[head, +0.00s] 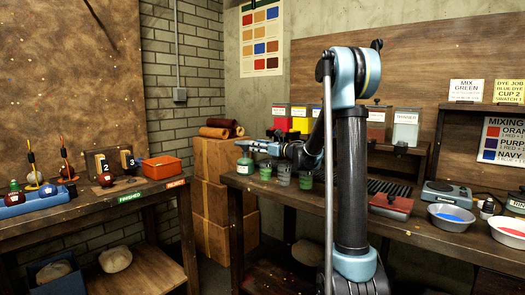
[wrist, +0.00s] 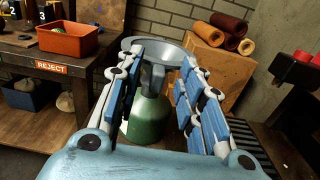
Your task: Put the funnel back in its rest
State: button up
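A grey metal funnel (wrist: 128,45) with a wide round rim shows in the wrist view. It appears to sit in the neck of a green rounded bottle (wrist: 148,118), with a dark grey upright part in front of it. In the head view the green bottle (head: 245,167) stands at the left end of the right bench. My gripper (head: 262,147) reaches left to it, low over the bench. In the wrist view my gripper (wrist: 155,85) is open, its blue-padded fingers on either side of the dark grey part with gaps visible. I cannot make out the funnel's rest.
Several dark green cups (head: 284,175) stand close beside the bottle under my arm. Lidded colour bins (head: 303,120) line the bench's back. Bowls (head: 451,217) and a scale (head: 446,192) stand at right. The left table holds a red reject bin (head: 161,167); cardboard boxes (head: 212,195) stand between.

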jog(key=shift+w+a, duration=0.3)
jog(key=shift+a, duration=0.1)
grip_shut()
jog(key=shift+r, duration=0.2)
jog(key=shift+r, duration=0.95)
jog(key=shift+r, duration=0.35)
jog(key=shift+r, duration=0.35)
